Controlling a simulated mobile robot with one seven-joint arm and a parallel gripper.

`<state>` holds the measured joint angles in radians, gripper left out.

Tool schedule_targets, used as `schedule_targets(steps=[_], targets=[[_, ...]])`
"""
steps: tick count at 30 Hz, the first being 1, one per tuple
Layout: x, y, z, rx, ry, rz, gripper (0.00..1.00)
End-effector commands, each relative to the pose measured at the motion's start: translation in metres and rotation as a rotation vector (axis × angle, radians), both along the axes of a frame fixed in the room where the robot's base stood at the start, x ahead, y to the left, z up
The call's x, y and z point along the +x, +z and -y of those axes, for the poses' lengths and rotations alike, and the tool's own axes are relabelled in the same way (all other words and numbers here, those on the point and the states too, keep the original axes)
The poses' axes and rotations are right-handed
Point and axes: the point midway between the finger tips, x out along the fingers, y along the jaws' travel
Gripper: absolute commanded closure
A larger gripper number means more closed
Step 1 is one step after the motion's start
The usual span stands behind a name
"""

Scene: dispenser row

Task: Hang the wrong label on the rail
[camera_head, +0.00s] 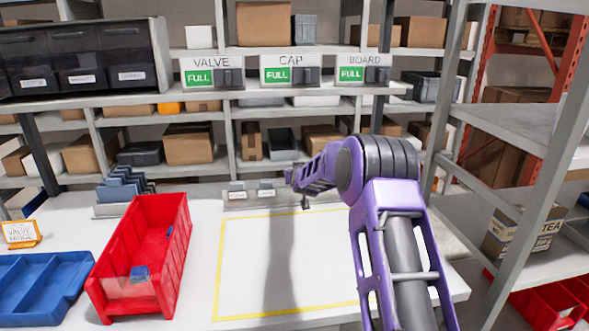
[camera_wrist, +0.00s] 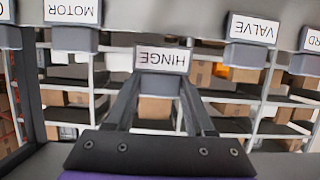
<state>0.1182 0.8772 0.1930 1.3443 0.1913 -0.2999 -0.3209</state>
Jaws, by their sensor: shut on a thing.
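My gripper (camera_wrist: 160,100) is shut on a grey-topped tag with a white HINGE label (camera_wrist: 160,60). Two white-and-grey tags (camera_head: 237,188) show on that rail. In the wrist view a MOTOR label (camera_wrist: 72,11) and a VALVE label (camera_wrist: 253,29) stand on either side of the HINGE label. A cut-off label (camera_wrist: 311,40) is at the right edge. I cannot tell whether the HINGE tag touches the rail.
Signs VALVE (camera_head: 211,63), CAP (camera_head: 290,60) and BOARD (camera_head: 364,60) hang on the shelf edge, each with a green FULL plate. A red bin (camera_head: 170,215), blue tray (camera_head: 40,290) and small orange-framed card (camera_head: 20,233) are at left. The yellow-outlined table area (camera_head: 240,270) is clear.

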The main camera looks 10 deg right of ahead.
Motion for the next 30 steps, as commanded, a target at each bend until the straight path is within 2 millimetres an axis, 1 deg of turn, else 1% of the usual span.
schedule_targets(steps=[1, 12, 18, 27, 28, 30], targets=[[0.000, -0.006, 0.000, 0.000, 0.000, -0.001, 0.98], [0.000, -0.032, 0.000, 0.000, 0.000, 0.001, 0.98], [0.000, -0.037, 0.000, 0.001, 0.000, 0.001, 0.98], [0.000, -0.037, 0.000, 0.001, 0.000, 0.001, 0.98], [0.000, -0.037, 0.000, 0.001, 0.000, 0.001, 0.43], [0.000, -0.037, 0.000, 0.001, 0.000, 0.001, 0.30]])
